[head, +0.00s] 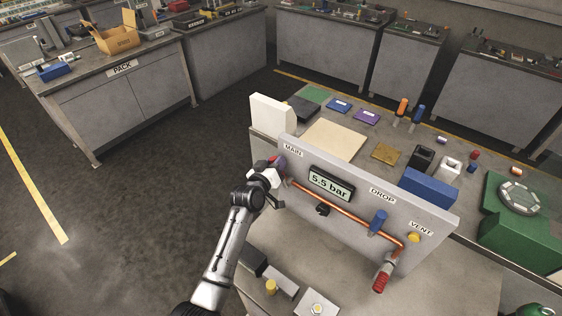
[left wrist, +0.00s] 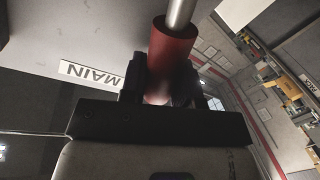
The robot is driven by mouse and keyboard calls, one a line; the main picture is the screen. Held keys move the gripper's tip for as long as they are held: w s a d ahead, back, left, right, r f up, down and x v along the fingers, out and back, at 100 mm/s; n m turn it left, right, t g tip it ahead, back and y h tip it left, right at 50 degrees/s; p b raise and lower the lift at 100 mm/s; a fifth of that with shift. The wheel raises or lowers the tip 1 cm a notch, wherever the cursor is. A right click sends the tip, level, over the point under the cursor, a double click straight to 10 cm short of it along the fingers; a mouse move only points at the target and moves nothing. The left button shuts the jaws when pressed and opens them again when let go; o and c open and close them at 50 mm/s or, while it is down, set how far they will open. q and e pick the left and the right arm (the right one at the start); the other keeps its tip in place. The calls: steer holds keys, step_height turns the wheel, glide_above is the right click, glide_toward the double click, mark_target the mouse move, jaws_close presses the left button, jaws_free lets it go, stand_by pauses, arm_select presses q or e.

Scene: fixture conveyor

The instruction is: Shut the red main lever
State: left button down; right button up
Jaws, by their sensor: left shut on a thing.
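The grey panel (head: 350,205) carries the labels MAIN, DROP and VENT. Under the MAIN label, my left gripper (head: 275,169) is at the panel's left end and largely covers the red main lever (head: 274,160). In the left wrist view, the lever's red grip (left wrist: 173,45) sits between the two dark fingers of my left gripper (left wrist: 165,88), with a metal rod beyond it. The gripper is shut on this grip. The lever's pivot is hidden in the head view. My right gripper is not in view.
A display (head: 330,184) reads 5.5 bar. A copper pipe runs across the panel past a blue lever (head: 378,221) to a yellow knob (head: 414,238) and a red end piece (head: 381,277). Loose parts lie on the bench behind. Open floor lies left of the bench.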

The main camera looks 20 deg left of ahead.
arm_select(q)
steer(key=w+a+f+n+g+h+b, duration=0.1)
steer(key=a+f+n, duration=0.3)
steer(key=n, duration=0.3)
steer(key=shift+f+h, duration=0.3)
steer(key=shift+f, duration=0.25)
steer(key=shift+f+n, duration=0.1)
steer(key=shift+n, duration=0.2)
steer(key=c, duration=0.8)
jaws_free()
steer(key=shift+c, duration=0.2)
steer(key=shift+a, duration=0.1)
steer(key=p+v, duration=0.1)
steer(key=v, duration=1.2)
steer(key=shift+s+r, duration=0.3)
steer(key=shift+r, duration=0.1)
